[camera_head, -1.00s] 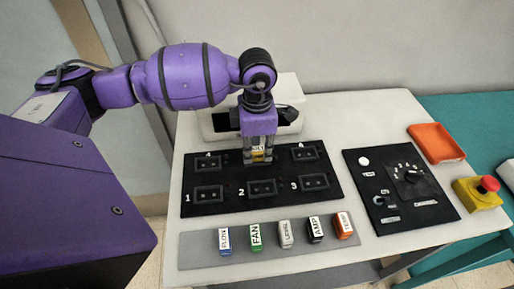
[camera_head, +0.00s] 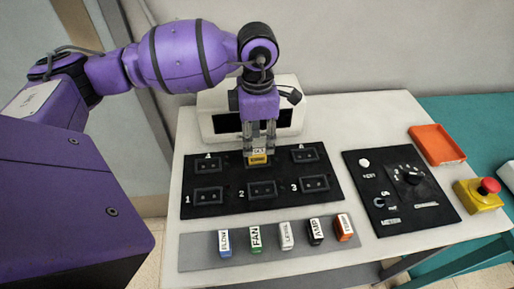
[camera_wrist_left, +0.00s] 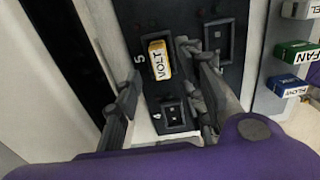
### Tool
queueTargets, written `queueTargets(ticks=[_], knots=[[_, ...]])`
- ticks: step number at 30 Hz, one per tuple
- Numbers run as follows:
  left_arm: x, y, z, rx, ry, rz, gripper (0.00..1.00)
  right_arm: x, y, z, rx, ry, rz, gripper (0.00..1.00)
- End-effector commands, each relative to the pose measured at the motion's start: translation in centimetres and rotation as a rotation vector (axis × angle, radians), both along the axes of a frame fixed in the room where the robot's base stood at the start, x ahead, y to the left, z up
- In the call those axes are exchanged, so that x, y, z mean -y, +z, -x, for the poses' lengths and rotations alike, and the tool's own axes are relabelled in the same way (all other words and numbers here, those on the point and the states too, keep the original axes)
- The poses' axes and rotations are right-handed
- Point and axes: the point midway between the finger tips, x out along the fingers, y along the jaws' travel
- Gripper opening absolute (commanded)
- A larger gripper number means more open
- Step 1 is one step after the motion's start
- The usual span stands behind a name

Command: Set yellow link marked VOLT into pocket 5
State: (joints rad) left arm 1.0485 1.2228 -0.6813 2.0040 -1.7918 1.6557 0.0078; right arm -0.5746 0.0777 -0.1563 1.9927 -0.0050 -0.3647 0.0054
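The yellow link marked VOLT (camera_head: 258,159) stands at the middle back pocket of the black board (camera_head: 230,173). In the left wrist view the link (camera_wrist_left: 158,60) sits in the pocket beside the printed 5; how deep it sits I cannot tell. My left gripper (camera_head: 260,143) is just above it, fingers pointing down. In the left wrist view its fingers (camera_wrist_left: 160,85) are spread on either side of the link, apart from it, so it is open and empty. My right gripper is not in view.
A grey strip (camera_head: 195,252) in front holds several links: FLOW (camera_head: 224,243), FAN (camera_head: 256,239), LEVEL (camera_head: 286,235), AMP (camera_head: 316,231) and an orange one (camera_head: 344,228). A white box (camera_head: 210,108) stands behind the gripper. A control panel (camera_head: 425,207), orange tray (camera_head: 436,144) and emergency button (camera_head: 488,186) are right.

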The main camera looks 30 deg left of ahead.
Motion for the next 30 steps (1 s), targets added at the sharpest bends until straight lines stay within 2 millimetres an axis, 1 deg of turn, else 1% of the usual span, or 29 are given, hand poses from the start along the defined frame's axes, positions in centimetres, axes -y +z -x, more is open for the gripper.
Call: queueTargets(ticks=[1, 6, 9, 12, 17, 30], knots=[[0.0, 1.2, -0.1, 0.004, -0.001, -0.001, 0.37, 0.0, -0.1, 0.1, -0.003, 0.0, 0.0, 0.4], [0.0, 4.5, -0.1, 0.003, -0.001, -0.001, 0.37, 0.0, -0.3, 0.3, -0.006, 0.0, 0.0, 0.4], [0.0, 5.8, -0.1, 0.002, 0.0, 0.0, 0.37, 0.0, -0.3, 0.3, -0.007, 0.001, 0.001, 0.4], [0.0, 6.6, 0.0, 0.001, -0.001, 0.0, 0.37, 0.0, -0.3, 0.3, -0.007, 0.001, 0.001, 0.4], [0.0, 6.9, 0.0, 0.0, -0.001, 0.0, 0.37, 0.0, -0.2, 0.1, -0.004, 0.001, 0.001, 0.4], [0.0, 6.9, 0.0, 0.0, -0.001, 0.0, 0.37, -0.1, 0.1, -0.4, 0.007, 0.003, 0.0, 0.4]])
